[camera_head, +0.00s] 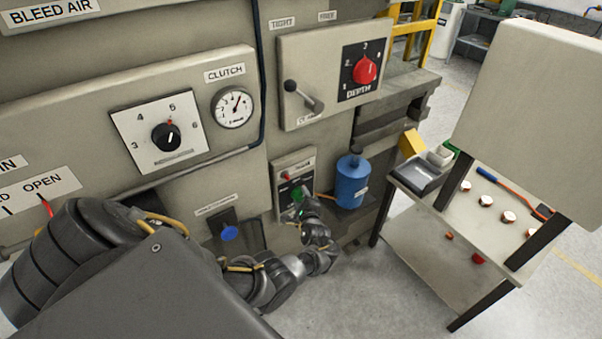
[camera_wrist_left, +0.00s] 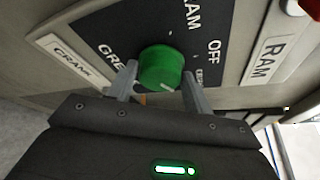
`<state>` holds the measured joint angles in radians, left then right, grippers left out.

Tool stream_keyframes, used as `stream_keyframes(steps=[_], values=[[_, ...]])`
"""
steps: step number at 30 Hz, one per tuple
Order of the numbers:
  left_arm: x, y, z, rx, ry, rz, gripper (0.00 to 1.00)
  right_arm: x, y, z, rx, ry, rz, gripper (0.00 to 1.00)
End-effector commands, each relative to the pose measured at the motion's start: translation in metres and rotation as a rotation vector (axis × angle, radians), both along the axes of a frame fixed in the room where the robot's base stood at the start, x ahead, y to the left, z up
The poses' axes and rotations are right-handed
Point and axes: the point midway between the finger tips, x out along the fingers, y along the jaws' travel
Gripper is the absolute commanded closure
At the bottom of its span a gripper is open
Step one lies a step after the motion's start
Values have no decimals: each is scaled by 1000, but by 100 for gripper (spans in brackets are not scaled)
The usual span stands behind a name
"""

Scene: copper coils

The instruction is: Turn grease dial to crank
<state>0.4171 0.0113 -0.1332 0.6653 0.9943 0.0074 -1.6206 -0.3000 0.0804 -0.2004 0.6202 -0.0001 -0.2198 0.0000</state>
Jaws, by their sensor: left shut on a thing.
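The grease dial is a green round knob (camera_wrist_left: 160,68) on a dark plate in the left wrist view, with a pale pointer mark on its face. The words GREASE, RAM and OFF are partly visible around it. My left gripper (camera_wrist_left: 157,82) has one finger on each side of the knob and is shut on it. In the head view the green knob (camera_head: 298,193) shows on a small panel, with my left gripper (camera_head: 306,204) at it. A CRANK label (camera_wrist_left: 75,60) is on the panel to the left in the wrist view. My right gripper is not in view.
A blue canister (camera_head: 351,182) stands just right of the small panel. A blue knob (camera_head: 229,233) is to its left. The red depth dial (camera_head: 365,70) and a lever (camera_head: 303,96) are above. A cart (camera_head: 420,245) stands at the right.

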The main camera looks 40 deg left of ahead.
Motion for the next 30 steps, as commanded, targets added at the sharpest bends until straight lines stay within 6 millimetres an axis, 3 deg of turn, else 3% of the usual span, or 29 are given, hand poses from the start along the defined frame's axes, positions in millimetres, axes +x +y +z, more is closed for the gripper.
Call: stream_keyframes(steps=[2, 3, 7, 17, 30], values=[[1, 1, 2, 3, -3, -1, 72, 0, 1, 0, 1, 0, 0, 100], [1, 1, 2, 3, -3, -1, 44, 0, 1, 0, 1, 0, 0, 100], [1, 1, 1, 2, -2, -1, 28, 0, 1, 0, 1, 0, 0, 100], [-2, -3, 2, 1, -1, -2, 28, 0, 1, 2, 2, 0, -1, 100], [-47, -64, 17, -1, -2, -2, 28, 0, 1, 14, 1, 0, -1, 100]])
